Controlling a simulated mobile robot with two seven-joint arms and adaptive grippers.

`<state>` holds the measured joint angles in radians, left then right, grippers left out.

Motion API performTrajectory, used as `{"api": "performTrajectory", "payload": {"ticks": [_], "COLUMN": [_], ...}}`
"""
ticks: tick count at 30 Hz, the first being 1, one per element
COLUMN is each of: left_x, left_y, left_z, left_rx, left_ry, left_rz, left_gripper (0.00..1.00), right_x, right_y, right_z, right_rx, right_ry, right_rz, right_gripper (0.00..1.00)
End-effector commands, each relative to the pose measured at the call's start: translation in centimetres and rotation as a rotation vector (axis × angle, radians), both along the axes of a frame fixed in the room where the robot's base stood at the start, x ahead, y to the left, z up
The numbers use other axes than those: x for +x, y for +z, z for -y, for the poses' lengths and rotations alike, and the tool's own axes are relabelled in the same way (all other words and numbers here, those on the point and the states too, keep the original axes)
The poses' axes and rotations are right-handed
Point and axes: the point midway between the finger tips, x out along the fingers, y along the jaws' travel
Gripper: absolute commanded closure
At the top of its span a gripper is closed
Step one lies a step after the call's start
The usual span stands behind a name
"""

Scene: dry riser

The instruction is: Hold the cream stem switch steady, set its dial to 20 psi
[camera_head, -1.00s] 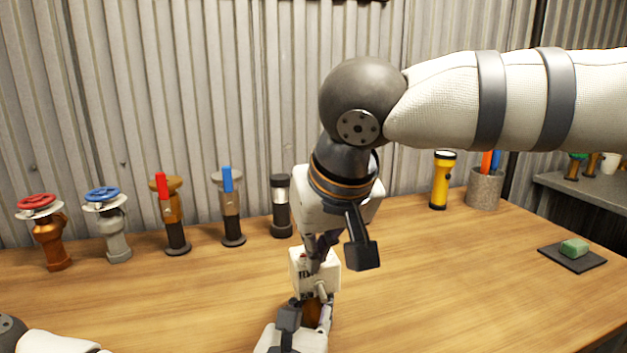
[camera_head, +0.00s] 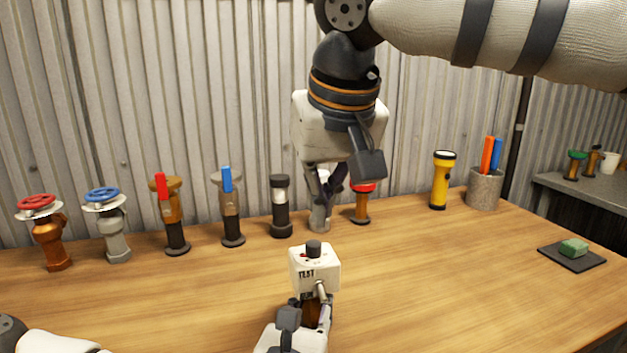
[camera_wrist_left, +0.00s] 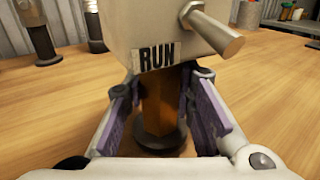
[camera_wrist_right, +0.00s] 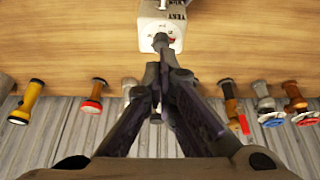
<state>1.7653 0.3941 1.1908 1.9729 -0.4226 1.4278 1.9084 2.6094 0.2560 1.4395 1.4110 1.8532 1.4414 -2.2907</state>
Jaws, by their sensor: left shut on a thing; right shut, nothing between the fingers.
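The cream stem switch (camera_head: 315,272) stands upright on the table, with a cream box on a brown stem. Its "TEST" label faces the head camera; a "RUN" label and a metal side stub show in the left wrist view (camera_wrist_left: 150,30). A dark dial knob (camera_head: 314,248) sits on its top face beside a red mark; the setting is too small to read. My left gripper (camera_head: 307,316) is shut on the brown stem (camera_wrist_left: 158,105) below the box.
Behind stand a red-wheel valve (camera_head: 47,230), a blue-wheel valve (camera_head: 112,225), red-lever and blue-lever valves, a dark flashlight (camera_head: 281,205) and a yellow flashlight (camera_head: 440,180). A pen cup (camera_head: 484,188) and a green sponge on a dark mat (camera_head: 555,257) are right. The table right of the switch is clear.

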Motion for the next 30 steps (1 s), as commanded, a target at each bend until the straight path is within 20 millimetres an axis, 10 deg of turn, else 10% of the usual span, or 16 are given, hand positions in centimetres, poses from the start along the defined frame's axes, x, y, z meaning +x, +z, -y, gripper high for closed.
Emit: {"api": "performTrajectory", "payload": {"ticks": [30], "left_x": [0.0], "left_y": [0.0], "left_z": [0.0], "left_rx": [0.000], "left_ry": [0.001], "left_rz": [-0.001], "left_gripper": [1.00], "right_x": [0.3], "right_y": [-6.5], "right_z": [0.5], "right_rx": [-0.040], "right_ry": [0.012], "right_rz": [-0.166], "right_gripper": [1.00]}}
